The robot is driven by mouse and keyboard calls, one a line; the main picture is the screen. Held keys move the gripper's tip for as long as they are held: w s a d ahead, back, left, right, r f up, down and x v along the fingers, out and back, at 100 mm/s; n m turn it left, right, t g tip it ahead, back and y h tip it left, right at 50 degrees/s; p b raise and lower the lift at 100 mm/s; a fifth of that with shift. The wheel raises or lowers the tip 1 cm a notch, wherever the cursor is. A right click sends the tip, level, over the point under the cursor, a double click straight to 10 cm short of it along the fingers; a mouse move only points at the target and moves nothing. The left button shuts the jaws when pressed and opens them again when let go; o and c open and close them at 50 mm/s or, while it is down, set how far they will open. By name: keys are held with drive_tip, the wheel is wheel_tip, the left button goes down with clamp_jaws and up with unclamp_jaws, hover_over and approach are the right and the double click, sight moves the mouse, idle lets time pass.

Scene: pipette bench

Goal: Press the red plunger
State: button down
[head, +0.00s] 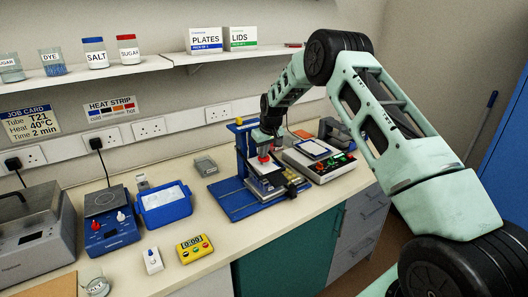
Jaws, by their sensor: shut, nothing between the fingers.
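The red plunger (263,158) is a small red cap on the blue pipette stand (232,204), right of the picture's middle. My gripper (264,150) points down from my arm at the stand and is shut and empty. Its fingertips are directly over the red plunger, very close to it. I cannot tell whether they touch it. The gripper hides part of the stand's upper end, and the plunger's lower part is hard to make out.
A white device with a display and buttons (318,166) stands close to the right of the stand. A small grey box (205,166), a blue tray (165,203) and a yellow timer (195,249) lie to the left. A shelf (150,68) runs above the bench.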

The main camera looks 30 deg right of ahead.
drive_tip(key=shift+f+b, duration=0.4)
drive_tip(key=shift+f, duration=0.4)
drive_tip(key=shift+r, duration=0.1)
wheel_tip(320, 180, up, 5)
drive_tip(key=p, duration=0.2)
drive_tip(key=shift+a+p, duration=0.1)
drive_tip(key=shift+p, duration=0.25)
drive_tip(key=b+v, duration=0.5)
drive_tip(key=v, duration=0.4)
drive_tip(key=shift+s+r, duration=0.1)
drive_tip(key=shift+r, duration=0.05)
